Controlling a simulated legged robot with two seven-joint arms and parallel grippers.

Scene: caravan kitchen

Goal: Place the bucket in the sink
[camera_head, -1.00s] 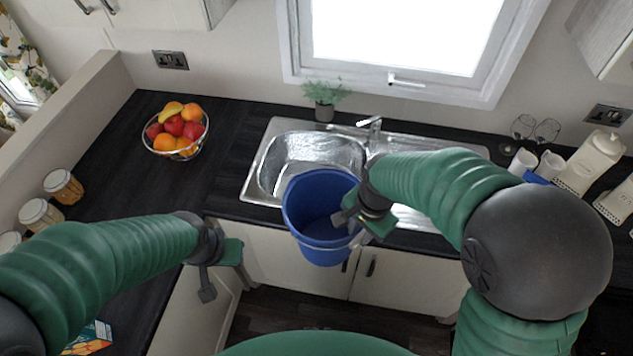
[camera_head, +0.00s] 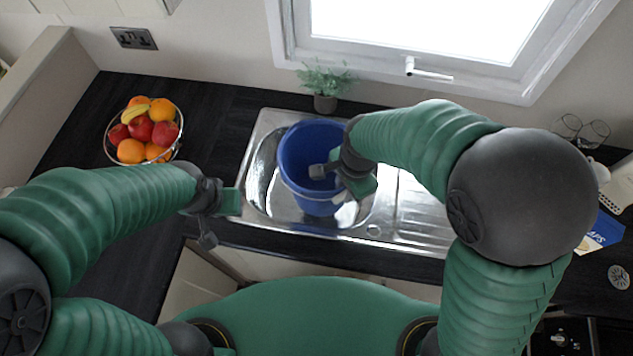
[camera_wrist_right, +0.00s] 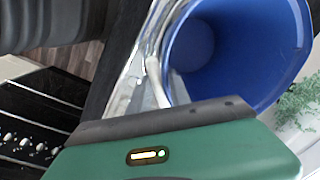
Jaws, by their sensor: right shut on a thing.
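The blue bucket (camera_head: 305,151) is over the basin of the steel sink (camera_head: 262,152), upright or slightly tilted; I cannot tell whether its base touches the basin floor. My right gripper (camera_head: 340,180) is shut on the bucket at its near right rim. In the right wrist view the bucket's open inside (camera_wrist_right: 235,45) looks empty, and a pale handle piece (camera_wrist_right: 157,82) runs beside it. My left gripper (camera_head: 222,215) is empty at the counter's front edge, left of the sink; its finger gap is not clear.
A wire bowl of fruit (camera_head: 144,132) stands on the dark counter left of the sink. A potted plant (camera_head: 325,86) stands behind the sink, below the window. The ribbed drainboard (camera_head: 425,215) to the right is clear. Glasses (camera_head: 580,130) stand at the far right.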

